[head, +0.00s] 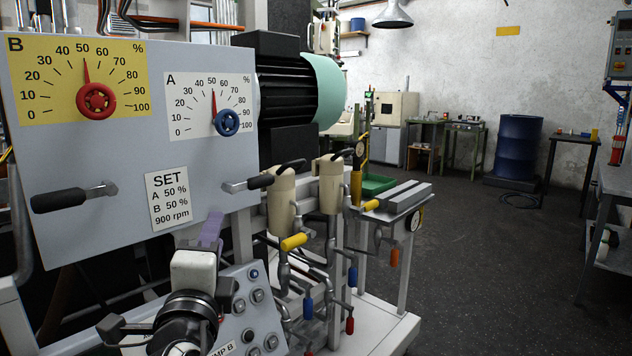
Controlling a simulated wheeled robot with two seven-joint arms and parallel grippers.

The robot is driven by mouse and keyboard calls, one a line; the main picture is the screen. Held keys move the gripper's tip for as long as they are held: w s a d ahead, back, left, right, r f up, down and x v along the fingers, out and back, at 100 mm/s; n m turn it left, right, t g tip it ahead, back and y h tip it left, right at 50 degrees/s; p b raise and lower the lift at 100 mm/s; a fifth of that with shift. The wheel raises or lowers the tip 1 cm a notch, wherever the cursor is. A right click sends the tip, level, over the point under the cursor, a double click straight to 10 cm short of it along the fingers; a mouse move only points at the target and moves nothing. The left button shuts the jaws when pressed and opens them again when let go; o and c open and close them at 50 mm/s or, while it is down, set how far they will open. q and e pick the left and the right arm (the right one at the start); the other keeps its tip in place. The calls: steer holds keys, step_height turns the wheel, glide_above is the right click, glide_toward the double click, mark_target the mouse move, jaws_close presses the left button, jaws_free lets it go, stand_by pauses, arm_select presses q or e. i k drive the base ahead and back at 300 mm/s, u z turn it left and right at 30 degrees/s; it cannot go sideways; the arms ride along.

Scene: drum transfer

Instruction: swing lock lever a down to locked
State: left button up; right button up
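The grey panel (120,225) carries two dials. Below dial A (208,105) is a lever with a silver hub and black grip (261,181). It sticks out to the right, about level and slightly raised, and I take it as lock lever a. A similar lever (60,200) below dial B (75,80) points left, about level. My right gripper (212,228) is in front of the panel, below and left of lever a and apart from it in the picture. Its pale finger points up; its opening cannot be made out. My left gripper is not in view.
A SET card (171,198) sits between the levers. Two beige cylinders (331,185) and several coloured-handled valves stand right of lever a. A button console (250,310) is below. Open floor (480,270) lies to the right, with a blue drum (518,145) beyond.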

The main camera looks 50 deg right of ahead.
mark_target(267, 179)
steer(key=z, duration=1.4)
steer(key=i, duration=0.5)
steer(key=u, duration=1.15)
